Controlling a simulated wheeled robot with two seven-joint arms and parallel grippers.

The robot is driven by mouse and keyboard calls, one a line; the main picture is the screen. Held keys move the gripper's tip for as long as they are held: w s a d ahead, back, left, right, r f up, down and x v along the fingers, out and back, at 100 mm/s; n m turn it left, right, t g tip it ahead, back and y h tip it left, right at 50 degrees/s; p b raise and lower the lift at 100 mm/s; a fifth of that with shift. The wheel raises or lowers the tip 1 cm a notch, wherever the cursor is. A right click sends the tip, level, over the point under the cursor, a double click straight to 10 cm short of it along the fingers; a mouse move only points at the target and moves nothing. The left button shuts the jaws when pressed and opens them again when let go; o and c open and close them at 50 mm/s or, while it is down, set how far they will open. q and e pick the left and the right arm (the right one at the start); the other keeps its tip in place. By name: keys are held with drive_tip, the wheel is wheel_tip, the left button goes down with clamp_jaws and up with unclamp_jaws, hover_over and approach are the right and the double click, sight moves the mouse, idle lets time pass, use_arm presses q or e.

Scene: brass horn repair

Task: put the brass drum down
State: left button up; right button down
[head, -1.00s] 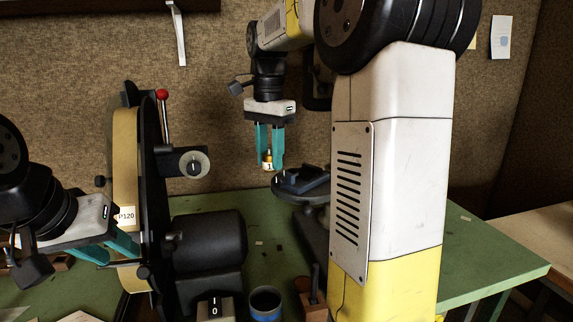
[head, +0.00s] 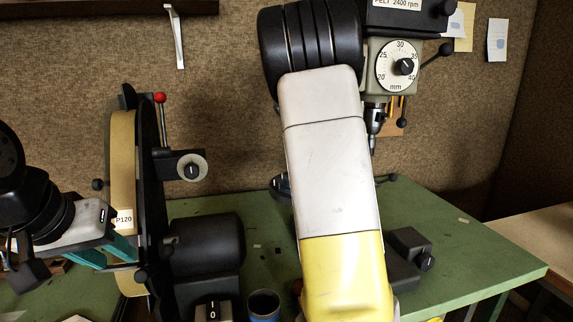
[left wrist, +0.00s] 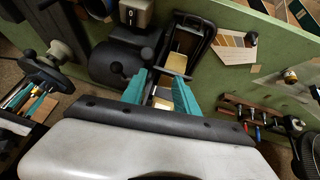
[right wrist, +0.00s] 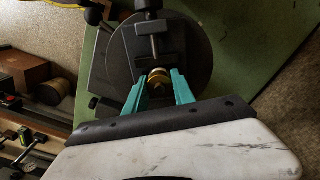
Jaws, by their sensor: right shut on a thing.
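The brass drum (right wrist: 155,77) shows in the right wrist view as a small brass-coloured ring or cylinder. My right gripper (right wrist: 158,84) is shut on it, one teal finger on each side. Below it in that view are a dark round drill table and a clamp-like dark part. In the head view my right arm hides the drum and right gripper. My left gripper (head: 118,250) is beside the belt grinder (head: 124,180). In the left wrist view its teal fingers (left wrist: 162,90) stand apart with nothing held between them.
A drill press (head: 400,65) stands behind my right arm. The grinder's black motor (head: 203,243) and a blue-rimmed cup (head: 264,303) are on the green bench (head: 455,235). The bench's right part is mostly clear. A tool rack (left wrist: 255,118) shows in the left wrist view.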

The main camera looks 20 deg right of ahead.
drive_tip(key=shift+f, duration=0.2)
drive_tip(key=shift+s+a+f, duration=0.1)
drive_tip(key=shift+s+f, duration=0.1)
drive_tip(key=shift+f, duration=0.25)
drive_tip(key=c, duration=1.1)
unclamp_jaws()
drive_tip(key=shift+o, duration=0.2)
drive_tip(key=shift+w+r, duration=0.1)
drive_tip(key=shift+r, duration=0.2)
wheel_tip(320, 180, up, 8)
drive_tip(key=shift+r, duration=0.1)
